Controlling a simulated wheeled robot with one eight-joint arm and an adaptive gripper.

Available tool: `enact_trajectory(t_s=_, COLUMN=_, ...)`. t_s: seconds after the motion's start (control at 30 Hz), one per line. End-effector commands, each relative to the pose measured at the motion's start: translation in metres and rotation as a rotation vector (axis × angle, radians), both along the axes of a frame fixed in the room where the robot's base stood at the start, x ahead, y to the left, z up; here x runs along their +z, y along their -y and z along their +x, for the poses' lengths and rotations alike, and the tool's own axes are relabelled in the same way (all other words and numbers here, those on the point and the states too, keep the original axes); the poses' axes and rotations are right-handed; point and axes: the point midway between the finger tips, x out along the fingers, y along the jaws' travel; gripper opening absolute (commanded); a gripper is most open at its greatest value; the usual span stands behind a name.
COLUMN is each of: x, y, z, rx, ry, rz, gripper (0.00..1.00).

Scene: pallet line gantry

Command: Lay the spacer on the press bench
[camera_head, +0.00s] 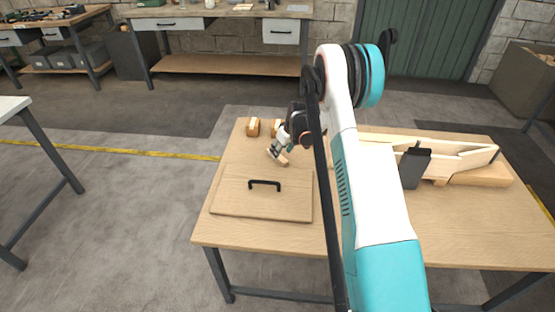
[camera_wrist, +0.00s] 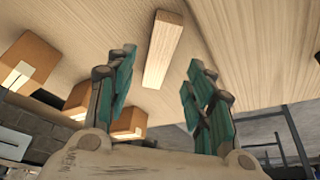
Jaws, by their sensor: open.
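A pale wooden bar, likely the spacer (camera_wrist: 163,50), lies on the wooden tabletop in the wrist view, ahead of and between my open fingers. It also shows in the head view as a small piece (camera_head: 281,160) just beyond the fingertips. My gripper (camera_wrist: 158,95) is open with nothing between its teal finger pads. In the head view, my gripper (camera_head: 277,150) is low over the left part of the near wooden table (camera_head: 262,234). Whether the fingertips touch the table cannot be told. None of the benches is marked as the press bench.
Small cardboard boxes (camera_head: 253,127) stand at the table's back edge, close to my gripper. A flat board with a black handle (camera_head: 264,184) lies in front. A long wooden assembly (camera_head: 455,160) fills the right side. Other benches stand at left (camera_head: 14,106) and back (camera_head: 222,64).

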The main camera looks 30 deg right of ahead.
Motion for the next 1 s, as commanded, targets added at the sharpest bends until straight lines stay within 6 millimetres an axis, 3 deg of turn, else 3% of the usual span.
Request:
enact_trajectory(t_s=0.23, x=-0.036, y=-0.001, z=0.014, rx=0.000, ry=0.000, rz=0.000, gripper=0.48)
enact_trajectory(t_s=0.53, x=-0.040, y=-0.002, z=0.017, rx=0.000, ry=0.000, rz=0.000, gripper=0.48)
enact_trajectory(t_s=0.73, x=-0.040, y=-0.002, z=0.017, rx=0.000, ry=0.000, rz=0.000, gripper=0.04)
enact_trajectory(t_s=1.0, x=-0.040, y=-0.002, z=0.017, rx=0.000, ry=0.000, rz=0.000, gripper=0.00)
